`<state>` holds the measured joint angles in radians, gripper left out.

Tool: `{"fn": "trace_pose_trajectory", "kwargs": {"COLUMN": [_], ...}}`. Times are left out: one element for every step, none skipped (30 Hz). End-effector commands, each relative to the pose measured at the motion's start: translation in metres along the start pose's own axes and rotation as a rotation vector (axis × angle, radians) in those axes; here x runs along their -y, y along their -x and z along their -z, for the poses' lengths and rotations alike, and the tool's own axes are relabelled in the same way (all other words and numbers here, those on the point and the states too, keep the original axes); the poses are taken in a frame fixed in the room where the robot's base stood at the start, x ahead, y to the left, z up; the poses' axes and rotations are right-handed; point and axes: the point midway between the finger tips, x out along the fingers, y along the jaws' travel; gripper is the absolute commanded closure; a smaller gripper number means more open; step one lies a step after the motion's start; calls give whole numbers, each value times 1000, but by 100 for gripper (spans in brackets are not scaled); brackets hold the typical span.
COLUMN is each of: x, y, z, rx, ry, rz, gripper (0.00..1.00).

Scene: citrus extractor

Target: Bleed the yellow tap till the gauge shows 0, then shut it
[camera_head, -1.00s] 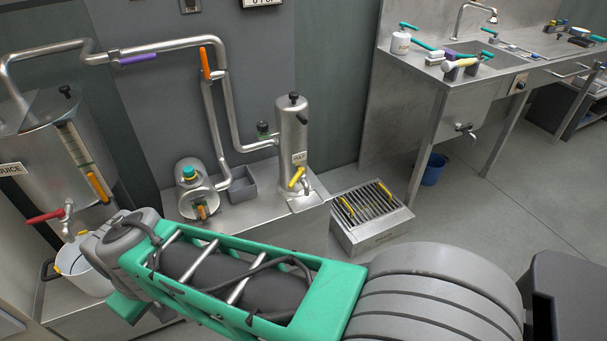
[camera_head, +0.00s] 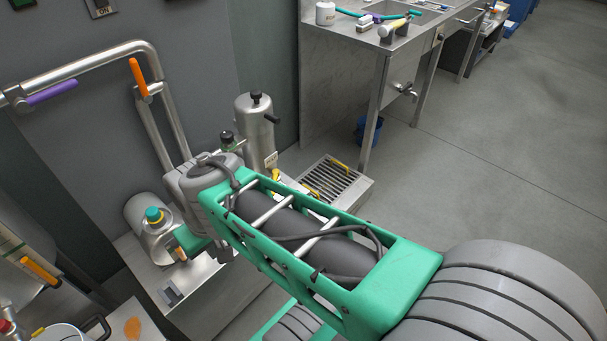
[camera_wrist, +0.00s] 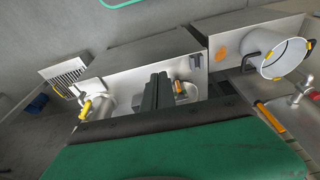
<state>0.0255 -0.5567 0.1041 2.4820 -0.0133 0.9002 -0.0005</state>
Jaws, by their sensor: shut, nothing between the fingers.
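The yellow tap (camera_head: 276,178) sits low on the upright steel cylinder (camera_head: 257,125), mostly hidden by my arm in the head view. In the wrist view the yellow tap (camera_wrist: 86,109) shows whole, left of my gripper. My gripper (camera_wrist: 159,80) is shut and empty, with its dark fingers together, apart from the tap. My arm hides it in the head view. A small dark and green round fitting (camera_head: 227,141) beside the cylinder may be the gauge; no reading can be made out.
An orange-handled valve (camera_wrist: 180,87) is close to the right of my fingers. A floor grate box (camera_head: 340,181) with yellow handles stands beyond the bench. A white bucket (camera_wrist: 284,58) is at the right in the wrist view. Steel pipes carry purple (camera_head: 52,92) and orange (camera_head: 138,76) levers.

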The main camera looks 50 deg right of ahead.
Motion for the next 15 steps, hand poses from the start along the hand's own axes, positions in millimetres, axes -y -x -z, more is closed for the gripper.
{"fn": "trace_pose_trajectory", "kwargs": {"x": [-7,-13,-25,-36,-51,-72,-91,-111,-139,-161,-183,-211,-231,-249,-271], "y": [-5,-7,-11,-15,-19,-24,-28,-31,-35,-38,-40,-42,-43,-44,-44], "z": [5,10,18,26,32,42,48,53,58,59,59,56,52,48,42], "rx": [-2,-6,-15,-24,-34,-52,-69,-88,-114,-137,-160,-192,-215,-239,-267], "ry": [-27,-47,-87,-123,-164,-224,-271,-320,-382,-429,-474,-532,-571,-605,-647], "rz": [5,11,20,29,38,53,64,76,91,101,110,122,130,136,143], "gripper": [100,100,100,100,100,100,100,100,100,100,100,100,100,100,100]}}
